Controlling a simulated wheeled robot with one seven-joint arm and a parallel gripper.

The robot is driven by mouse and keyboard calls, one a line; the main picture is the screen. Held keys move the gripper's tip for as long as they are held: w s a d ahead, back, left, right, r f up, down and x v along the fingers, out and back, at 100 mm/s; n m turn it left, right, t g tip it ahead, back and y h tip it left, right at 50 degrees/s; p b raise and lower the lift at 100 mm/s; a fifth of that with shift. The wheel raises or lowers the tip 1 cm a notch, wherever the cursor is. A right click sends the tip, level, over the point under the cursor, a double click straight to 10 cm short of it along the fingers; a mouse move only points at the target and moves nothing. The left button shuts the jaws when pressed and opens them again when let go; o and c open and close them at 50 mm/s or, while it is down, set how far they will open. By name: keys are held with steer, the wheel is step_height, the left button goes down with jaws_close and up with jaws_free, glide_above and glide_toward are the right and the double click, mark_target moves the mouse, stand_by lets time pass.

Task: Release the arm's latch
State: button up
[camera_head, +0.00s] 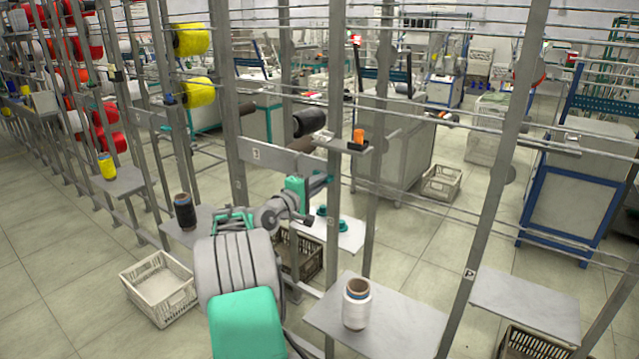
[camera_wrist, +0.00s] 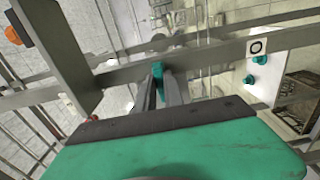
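In the wrist view, the green body of my gripper fills the bottom, with a dark strip along its edge. Its two grey fingers (camera_wrist: 163,92) reach forward close together toward a grey horizontal bar (camera_wrist: 215,57). A small teal piece (camera_wrist: 157,70) shows at the fingertips, in front of the bar; I cannot tell whether it is the latch or whether the fingers touch it. In the head view, my gripper (camera_head: 320,184) is by the frame's upright, below a shelf with an orange bobbin (camera_head: 358,135). No latch is clearly readable there.
Teal knobs (camera_head: 342,226) sit on a pale shelf right of my gripper. A white bobbin (camera_head: 357,305) stands on a nearer shelf, a dark one (camera_head: 185,211) on a left shelf. Uprights and thin rails crowd the arm. A crate (camera_head: 160,287) lies on the floor.

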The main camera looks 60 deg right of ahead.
jaws_close()
steer(key=shift+f+m+b, duration=0.1)
steer(key=shift+m+b, duration=0.3)
steer(key=shift+b, duration=0.25)
steer(key=shift+s+a+r+m+b, duration=0.1)
steer(key=shift+s+r+m+b, duration=0.05)
steer(key=shift+m+b, duration=2.85)
steer(key=shift+s+d+r+m+b, duration=0.1)
steer(key=shift+s+r+m+b, duration=0.05)
steer(key=shift+m+b, duration=2.85)
steer(key=shift+s+a+r+m+b, duration=0.1)
steer(key=shift+s+r+m+b, duration=0.05)
steer(key=shift+m+b, duration=2.85)
steer(key=shift+n+b, duration=0.3)
steer(key=shift+b, duration=0.1)
steer(key=o, duration=0.6)
jaws_free()
steer(key=shift+r, duration=0.1)
